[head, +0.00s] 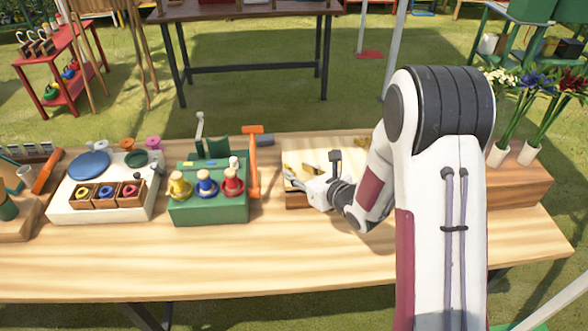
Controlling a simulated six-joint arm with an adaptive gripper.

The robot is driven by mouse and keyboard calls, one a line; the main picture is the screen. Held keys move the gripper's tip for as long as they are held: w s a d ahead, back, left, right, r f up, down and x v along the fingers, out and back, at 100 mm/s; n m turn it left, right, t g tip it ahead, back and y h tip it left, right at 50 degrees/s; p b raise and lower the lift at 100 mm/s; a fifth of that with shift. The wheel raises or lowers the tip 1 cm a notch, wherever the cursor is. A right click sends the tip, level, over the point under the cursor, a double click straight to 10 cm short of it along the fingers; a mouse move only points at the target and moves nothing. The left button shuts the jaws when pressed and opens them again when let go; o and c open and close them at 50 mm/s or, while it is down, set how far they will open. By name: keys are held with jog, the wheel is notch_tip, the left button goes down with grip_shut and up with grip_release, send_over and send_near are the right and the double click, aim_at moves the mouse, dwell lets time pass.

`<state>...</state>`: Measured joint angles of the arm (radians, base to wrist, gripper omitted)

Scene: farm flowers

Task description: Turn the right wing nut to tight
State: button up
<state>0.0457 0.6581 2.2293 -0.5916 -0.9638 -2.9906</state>
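A pale-topped wooden block (322,147) stands on the table right of centre. A small golden-brown piece (308,169) shows on its top and may be a wing nut; it is too small to tell its shape or turn. My gripper (291,181) is low over the front left part of the block, pointing left, close to the golden piece. I cannot tell whether it touches anything or whether its fingers are open. My arm and wrist cover the right part of the block, so a wing nut there would be hidden.
Left of the block stands a green box (208,210) with yellow, blue and red knobs and an upright orange tool (253,160). Farther left is a white station (100,207) with rings. Flowers (535,95) stand at the right. The table front (250,265) is clear.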

jog(key=v, duration=0.6)
jog(key=shift+s+r, duration=0.2)
